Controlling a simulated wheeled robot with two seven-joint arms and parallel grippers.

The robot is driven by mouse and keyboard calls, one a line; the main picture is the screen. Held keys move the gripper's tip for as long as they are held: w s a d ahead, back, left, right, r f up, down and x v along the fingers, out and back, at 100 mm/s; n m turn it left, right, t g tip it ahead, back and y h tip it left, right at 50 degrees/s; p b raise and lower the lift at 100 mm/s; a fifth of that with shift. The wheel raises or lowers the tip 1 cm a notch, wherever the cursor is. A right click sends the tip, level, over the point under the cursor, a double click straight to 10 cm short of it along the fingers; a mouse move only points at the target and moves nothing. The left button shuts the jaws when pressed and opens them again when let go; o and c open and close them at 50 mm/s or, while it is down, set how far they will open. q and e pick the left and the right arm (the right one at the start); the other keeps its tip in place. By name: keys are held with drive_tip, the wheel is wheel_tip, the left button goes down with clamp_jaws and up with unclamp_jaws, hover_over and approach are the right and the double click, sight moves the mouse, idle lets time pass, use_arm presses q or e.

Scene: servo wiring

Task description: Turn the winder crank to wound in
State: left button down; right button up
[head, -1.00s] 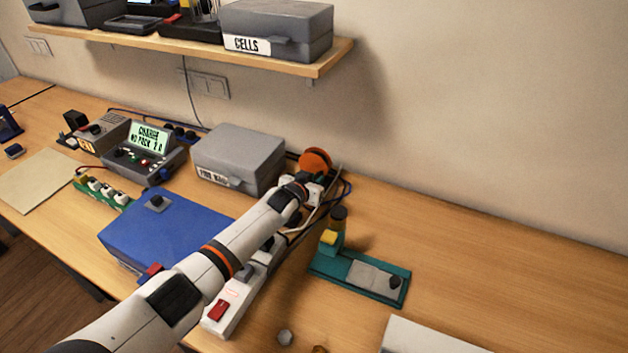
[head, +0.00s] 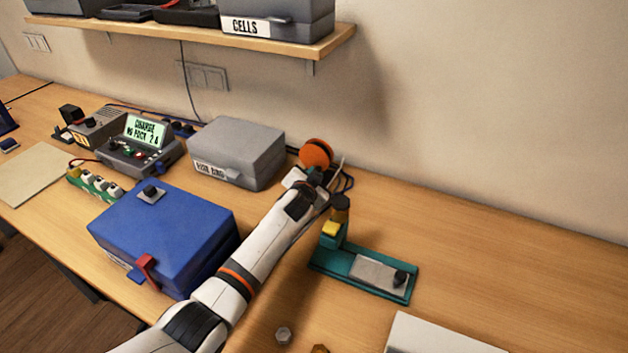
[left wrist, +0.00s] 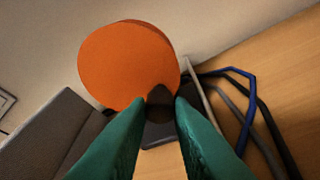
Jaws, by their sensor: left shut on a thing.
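The winder is an orange disc (head: 316,153) at the back of the bench near the wall. In the left wrist view its orange face (left wrist: 125,62) fills the upper middle. A small dark crank knob (left wrist: 160,103) shows at the disc's lower right edge, between the green fingertips. My left gripper (left wrist: 160,115) is shut on this knob. In the head view my left gripper (head: 312,176) reaches the winder's front, and the arm hides part of its base. My right gripper is not in view.
A grey box (head: 240,150) stands left of the winder, and a blue case (head: 165,235) is nearer. A teal fixture (head: 335,262) stands to the right. Dark and blue cables (left wrist: 245,110) lie beside the winder.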

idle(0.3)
use_arm(q)
drive_tip(key=c, duration=1.3)
unclamp_jaws()
drive_tip(key=shift+s, duration=0.1)
drive_tip(key=v, duration=1.2)
drive_tip(key=shift+p, duration=0.4)
